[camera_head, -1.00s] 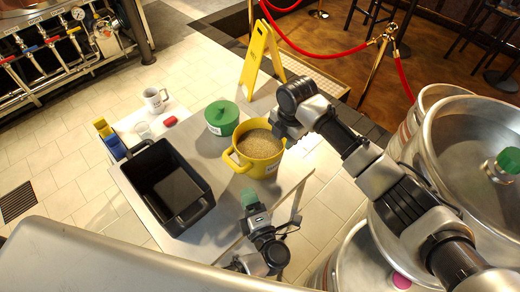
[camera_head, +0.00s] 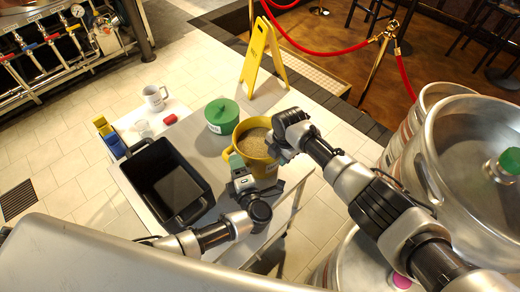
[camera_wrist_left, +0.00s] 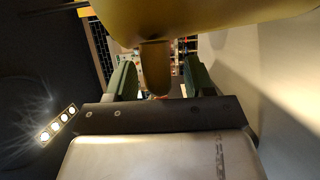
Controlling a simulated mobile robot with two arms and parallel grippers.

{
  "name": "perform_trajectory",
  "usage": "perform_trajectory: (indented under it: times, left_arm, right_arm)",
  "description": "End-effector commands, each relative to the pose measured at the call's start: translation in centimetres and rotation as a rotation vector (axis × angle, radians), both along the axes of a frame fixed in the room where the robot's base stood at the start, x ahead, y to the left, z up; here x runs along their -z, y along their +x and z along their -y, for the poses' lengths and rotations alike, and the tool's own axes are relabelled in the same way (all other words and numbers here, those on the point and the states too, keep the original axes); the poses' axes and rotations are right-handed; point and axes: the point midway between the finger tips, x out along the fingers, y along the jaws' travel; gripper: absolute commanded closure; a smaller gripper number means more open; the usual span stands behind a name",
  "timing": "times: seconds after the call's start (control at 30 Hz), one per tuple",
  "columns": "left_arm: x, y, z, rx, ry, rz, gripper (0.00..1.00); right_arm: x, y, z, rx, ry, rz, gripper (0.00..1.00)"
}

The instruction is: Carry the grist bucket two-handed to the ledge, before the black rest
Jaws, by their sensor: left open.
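The grist bucket (camera_head: 253,146) is a yellow two-handled pot filled with pale grain, upright on the grey-white table. My left gripper (camera_head: 238,163) is open at its near left side. In the left wrist view the green fingers stand on either side of a yellow handle (camera_wrist_left: 155,68), with gaps visible. The bucket's body fills the top of that view. My right gripper (camera_head: 279,152) is at the bucket's right side; its fingers and the handle there are hidden, so its grip cannot be told. I cannot make out the black rest.
A black bin (camera_head: 143,178) stands left of the bucket, and a green lidded pot (camera_head: 222,115) behind it. A white mug (camera_head: 155,97), a red item (camera_head: 170,119) and yellow and blue items stand further left. A yellow floor sign (camera_head: 262,55) is behind; steel kegs (camera_head: 470,140) are at right.

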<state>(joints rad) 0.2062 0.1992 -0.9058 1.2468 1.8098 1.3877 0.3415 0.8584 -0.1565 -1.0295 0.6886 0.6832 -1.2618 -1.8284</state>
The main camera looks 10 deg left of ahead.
Motion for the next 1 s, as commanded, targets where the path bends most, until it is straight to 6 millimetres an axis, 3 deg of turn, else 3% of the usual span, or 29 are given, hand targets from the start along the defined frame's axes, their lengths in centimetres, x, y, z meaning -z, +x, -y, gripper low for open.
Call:
perform_trajectory:
  times: [0.17,0.37,0.5,1.0]
  left_arm:
    - [0.00,0.00,0.00,0.000,0.001,0.001,0.50]
    - [-0.01,-0.02,0.01,0.000,0.001,0.001,0.80]
    - [0.00,-0.02,0.02,0.000,0.000,0.000,1.00]
    - [0.04,-0.06,0.03,0.000,0.001,-0.001,1.00]
  right_arm:
    - [-0.03,0.01,-0.01,0.000,0.000,0.000,0.67]
    - [-0.04,0.00,0.00,0.000,0.000,0.000,0.98]
    - [-0.04,0.01,0.01,0.001,0.000,0.000,1.00]
    - [-0.04,0.00,0.03,0.002,-0.001,-0.001,1.00]
